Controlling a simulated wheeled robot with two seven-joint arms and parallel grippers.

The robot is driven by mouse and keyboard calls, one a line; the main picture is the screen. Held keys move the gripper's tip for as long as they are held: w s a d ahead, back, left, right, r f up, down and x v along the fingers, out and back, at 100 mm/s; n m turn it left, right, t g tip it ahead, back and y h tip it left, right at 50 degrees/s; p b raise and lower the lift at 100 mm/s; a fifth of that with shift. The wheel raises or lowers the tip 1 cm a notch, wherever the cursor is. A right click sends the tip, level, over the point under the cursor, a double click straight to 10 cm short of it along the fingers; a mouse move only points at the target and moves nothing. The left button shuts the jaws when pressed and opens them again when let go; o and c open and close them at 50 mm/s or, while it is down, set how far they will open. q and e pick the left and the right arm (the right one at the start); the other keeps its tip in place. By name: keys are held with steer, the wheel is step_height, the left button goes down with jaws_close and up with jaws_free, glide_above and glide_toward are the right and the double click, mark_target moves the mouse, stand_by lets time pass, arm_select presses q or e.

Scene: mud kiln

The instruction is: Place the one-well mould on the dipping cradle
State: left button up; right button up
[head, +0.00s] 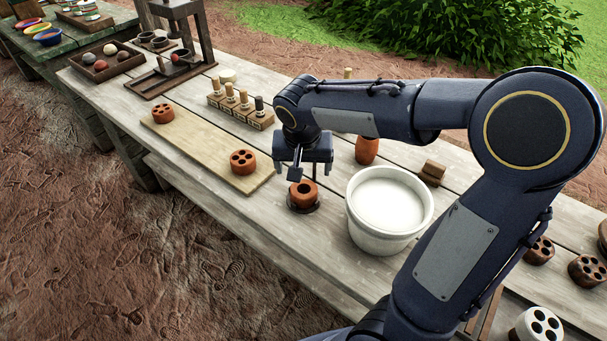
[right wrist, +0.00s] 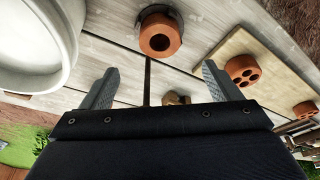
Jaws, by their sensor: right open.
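The one-well mould (head: 303,194), a terracotta block with a single round hole, rests on the dark round dipping cradle (head: 304,209) beside the white bucket. In the right wrist view, the mould (right wrist: 160,34) sits upright with the dark cradle rim (right wrist: 178,17) showing around its far side. My right gripper (head: 304,177) is open just behind and above the mould in the head view. In the right wrist view its spread, empty fingers (right wrist: 158,72) stand apart from the mould. My left gripper is not in view.
The bucket (head: 389,212) of white liquid stands close on the right. A pale board (head: 200,150) with two several-holed moulds lies left. A stamp rack (head: 240,110), a terracotta jar (head: 366,151) and a small wooden block (head: 432,173) stand behind. More moulds (head: 587,270) lie at right.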

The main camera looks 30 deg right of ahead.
steer(key=s+a+n+t+y, duration=0.1)
steer(key=s+a+n+y, duration=0.1)
steer(key=s, duration=0.7)
steer(key=s+a+n+t+y, duration=0.2)
steer(key=s+a+n+y, duration=0.1)
steer(key=s, duration=0.7)
steer(key=shift+s+a+r+y, duration=0.3)
steer(key=shift+a+r, duration=0.15)
step_height(320, 180, up, 2)
steer(key=shift+r+p, duration=0.1)
steer(key=shift+p, duration=1)
